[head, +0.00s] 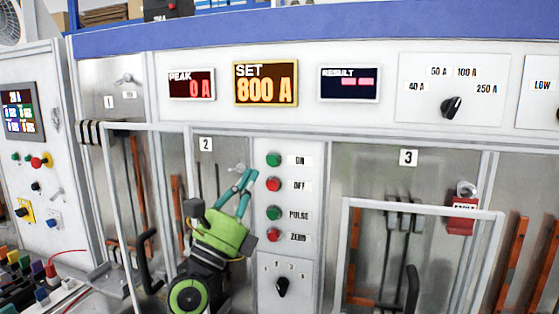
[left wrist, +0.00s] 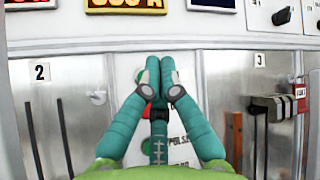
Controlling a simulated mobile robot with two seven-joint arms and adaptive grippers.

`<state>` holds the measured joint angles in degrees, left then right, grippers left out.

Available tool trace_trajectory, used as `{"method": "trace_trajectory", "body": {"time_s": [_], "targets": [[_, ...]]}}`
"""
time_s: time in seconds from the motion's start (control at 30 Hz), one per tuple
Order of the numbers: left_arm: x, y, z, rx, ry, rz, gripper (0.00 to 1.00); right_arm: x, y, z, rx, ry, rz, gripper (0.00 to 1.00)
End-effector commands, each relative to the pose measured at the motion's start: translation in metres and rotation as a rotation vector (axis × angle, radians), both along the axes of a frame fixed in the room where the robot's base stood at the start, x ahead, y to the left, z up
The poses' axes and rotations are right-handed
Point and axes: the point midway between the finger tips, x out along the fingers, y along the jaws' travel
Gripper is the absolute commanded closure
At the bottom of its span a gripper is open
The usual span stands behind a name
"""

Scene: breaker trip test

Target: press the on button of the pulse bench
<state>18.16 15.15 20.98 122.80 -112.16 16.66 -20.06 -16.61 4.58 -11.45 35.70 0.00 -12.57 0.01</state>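The pulse bench's green ON button (head: 273,160) is at the top of a column of buttons on a white panel, with its ON label to the right. My left gripper (head: 248,174) is in front of the panel, its teal fingertips just left of the ON and OFF buttons in the head view. In the left wrist view the fingertips (left wrist: 160,66) are together with nothing seen between them. There they cover most of the upper buttons; a green edge (left wrist: 139,75) shows left of them. Contact with the panel cannot be told. My right gripper is not in view.
Below ON are the red OFF (head: 273,184), green PULSE (head: 273,213) and red ZERO (head: 273,235) buttons, then a rotary knob (head: 282,287). Displays above read PEAK 0 A, SET 800 A (head: 265,84) and a dashed RESULT. Framed bays with handles (head: 412,288) flank the panel.

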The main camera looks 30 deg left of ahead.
Motion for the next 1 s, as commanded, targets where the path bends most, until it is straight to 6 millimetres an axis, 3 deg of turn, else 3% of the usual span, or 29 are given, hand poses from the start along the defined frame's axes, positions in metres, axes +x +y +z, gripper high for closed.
{"method": "trace_trajectory", "body": {"time_s": [0.53, 1.0], "targets": [[0.008, 0.002, -0.001, 0.024, 0.009, 0.015, 1.00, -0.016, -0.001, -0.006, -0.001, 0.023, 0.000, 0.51], [0.068, 0.017, -0.003, 0.023, 0.007, 0.015, 1.00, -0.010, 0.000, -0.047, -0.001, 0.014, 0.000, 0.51]]}}
